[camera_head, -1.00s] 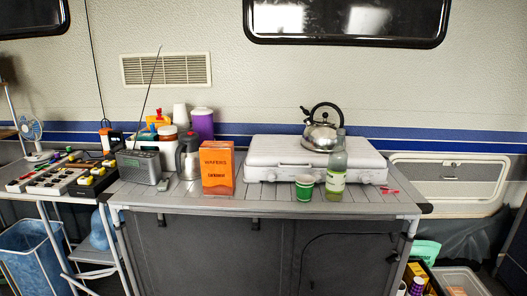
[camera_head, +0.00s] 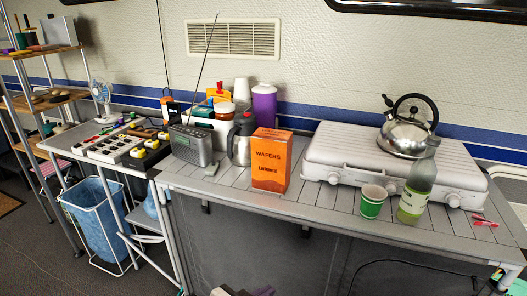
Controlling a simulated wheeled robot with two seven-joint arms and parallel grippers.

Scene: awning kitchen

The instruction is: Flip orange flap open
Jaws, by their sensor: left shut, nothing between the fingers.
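The orange wafers box (camera_head: 271,165) stands upright on the grey slatted table, left of the white stove. Its orange top flap (camera_head: 273,134) shows at the upper edge of the box. I cannot tell from here how far the flap is raised. My left gripper (camera_head: 243,292) shows only as a small part at the bottom edge, low in front of the table and well apart from the box. It is shut and empty, and most of it is cut off. My right gripper is not in view.
A metal flask (camera_head: 240,142) and a radio (camera_head: 191,145) with a tall antenna stand left of the box. A green cup (camera_head: 372,204), a bottle (camera_head: 415,194) and the stove (camera_head: 325,160) with a kettle (camera_head: 407,136) are to its right. The tabletop before the box is clear.

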